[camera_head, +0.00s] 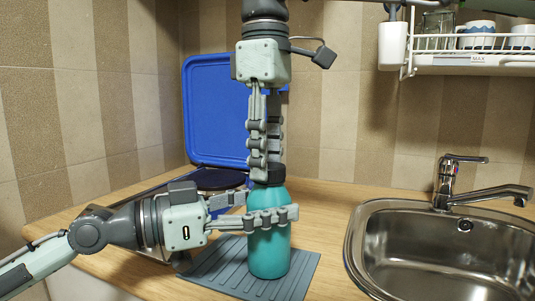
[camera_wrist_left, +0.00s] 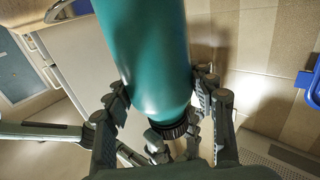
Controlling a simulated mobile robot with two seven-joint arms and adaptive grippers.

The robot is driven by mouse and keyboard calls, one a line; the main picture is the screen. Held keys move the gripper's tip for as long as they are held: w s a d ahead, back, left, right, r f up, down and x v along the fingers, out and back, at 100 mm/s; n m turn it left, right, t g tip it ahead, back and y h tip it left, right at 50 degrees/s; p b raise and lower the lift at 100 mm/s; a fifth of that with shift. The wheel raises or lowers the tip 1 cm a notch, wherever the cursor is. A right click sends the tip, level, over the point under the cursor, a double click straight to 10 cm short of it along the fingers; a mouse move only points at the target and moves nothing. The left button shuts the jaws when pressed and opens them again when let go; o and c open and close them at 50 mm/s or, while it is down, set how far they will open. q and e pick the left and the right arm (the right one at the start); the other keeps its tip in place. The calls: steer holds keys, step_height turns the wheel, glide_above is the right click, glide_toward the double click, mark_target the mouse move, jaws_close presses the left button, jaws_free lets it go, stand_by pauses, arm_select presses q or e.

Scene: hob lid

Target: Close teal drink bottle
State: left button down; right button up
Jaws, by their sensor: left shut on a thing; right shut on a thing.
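The teal drink bottle (camera_head: 268,242) stands upright on a grey ribbed mat (camera_head: 300,272) on the worktop. My left gripper (camera_head: 268,206) comes in from the left and is shut on the bottle's upper body, a finger on each side. In the left wrist view the bottle (camera_wrist_left: 148,55) lies between my left fingers (camera_wrist_left: 160,92). The dark cap (camera_head: 268,174) is at the bottle's top; it also shows in the left wrist view (camera_wrist_left: 173,129). My right gripper (camera_head: 266,160) points down from above and is shut on the cap. Whether the cap is fully seated cannot be told.
A blue raised lid (camera_head: 213,110) stands behind, with a dark hob (camera_head: 215,180) in front of it. A steel sink (camera_head: 450,245) with a tap (camera_head: 452,185) lies to the right. A dish rack (camera_head: 480,62) with cups hangs above it. Bare worktop (camera_head: 325,215) lies between bottle and sink.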

steer(key=shift+o, duration=0.7)
steer(key=m, duration=0.4)
steer(key=shift+s+a+f, duration=0.15)
steer(key=shift+s+f, duration=0.1)
steer(key=shift+w+r+m, duration=0.25)
steer(key=shift+m, duration=0.45)
steer(key=shift+c, duration=0.8)
steer(key=o, duration=0.7)
steer(key=shift+d, duration=0.2)
steer(key=shift+r, duration=0.15)
steer(key=shift+w+r, duration=0.1)
steer(key=shift+r, duration=2.05)
steer(key=shift+c, duration=0.5)
